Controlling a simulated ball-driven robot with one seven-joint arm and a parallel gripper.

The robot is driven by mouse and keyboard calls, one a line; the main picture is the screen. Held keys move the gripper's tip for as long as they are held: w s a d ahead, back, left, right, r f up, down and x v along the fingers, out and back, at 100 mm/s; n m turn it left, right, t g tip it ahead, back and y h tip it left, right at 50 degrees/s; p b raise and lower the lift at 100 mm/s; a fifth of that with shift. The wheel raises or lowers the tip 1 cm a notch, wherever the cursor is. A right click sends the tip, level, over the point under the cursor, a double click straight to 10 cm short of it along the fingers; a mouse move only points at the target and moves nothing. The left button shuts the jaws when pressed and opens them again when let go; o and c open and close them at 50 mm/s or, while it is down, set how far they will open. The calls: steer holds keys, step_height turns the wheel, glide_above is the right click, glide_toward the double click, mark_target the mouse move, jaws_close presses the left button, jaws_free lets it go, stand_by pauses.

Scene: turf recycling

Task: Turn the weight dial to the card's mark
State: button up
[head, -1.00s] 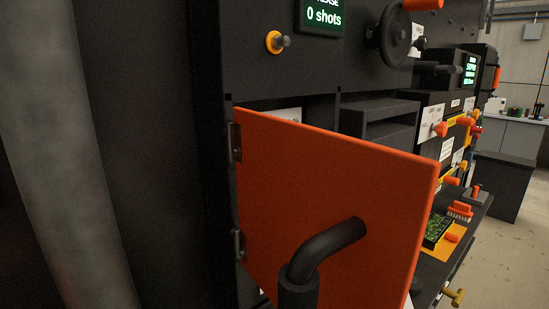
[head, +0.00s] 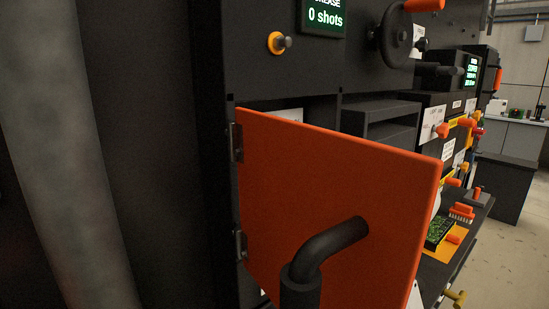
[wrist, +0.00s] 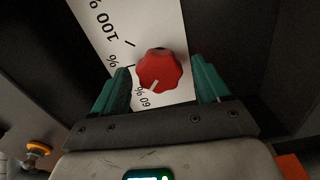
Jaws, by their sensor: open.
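A red lobed dial (wrist: 161,69) shows in the wrist view on a white scale plate (wrist: 112,22). Its white pointer line points down and left, near the printed "60 %". "100 %" is printed farther up the plate, and another figure at the left is partly cut off. My gripper (wrist: 160,82) is open, with one green finger on each side of the dial. I cannot tell whether the fingers touch it. The head view shows neither my gripper nor the dial. I see no card that I can identify as the one with the mark.
An orange door (head: 330,180) stands swung open on hinges at its left, with a black bent handle (head: 325,250). Dark cabinet walls surround the plate in the wrist view. A yellow-ringed button (head: 277,43) sits above the door. Open floor (head: 505,250) lies at the right.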

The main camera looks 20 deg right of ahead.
steer(key=b+v, duration=0.3)
steer(key=v, duration=0.6)
steer(key=shift+s, duration=0.15)
